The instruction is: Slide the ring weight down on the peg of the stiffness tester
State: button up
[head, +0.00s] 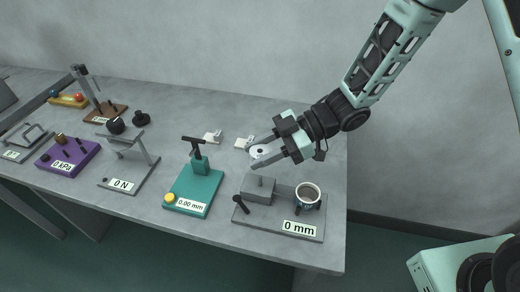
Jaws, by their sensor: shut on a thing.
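My gripper (256,152) reaches in from the upper right, its two fingers on either side of a pale ring weight (261,151) with a dark centre hole. It is shut on the ring weight and holds it above the table. The stiffness tester, a grey board (270,219) labelled "0 mm", lies below and a little to the right. It carries a grey block (257,190) with a short peg (261,181) on top. The ring weight appears above this peg and apart from it; exact alignment cannot be told. A cup (308,193) with dark contents sits in the tester's right side.
A teal gauge (190,190) labelled "0.00 mm" stands left of the tester. Small white pieces (243,142) lie behind the gripper. Other testers, including a purple one (68,157), fill the left. The table's right back area is clear.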

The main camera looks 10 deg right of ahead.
aim_at(260, 176)
jog(key=shift+r, duration=0.15)
jog(key=shift+f+b, duration=1.35)
jog(key=shift+f, duration=1.2)
jog(key=shift+f+b, duration=1.15)
jog(key=shift+f, duration=1.3)
dwell(1.3)
dwell(0.5)
jog(key=o, duration=1.6)
jog(key=shift+o, duration=0.2)
jog(key=shift+r, duration=0.15)
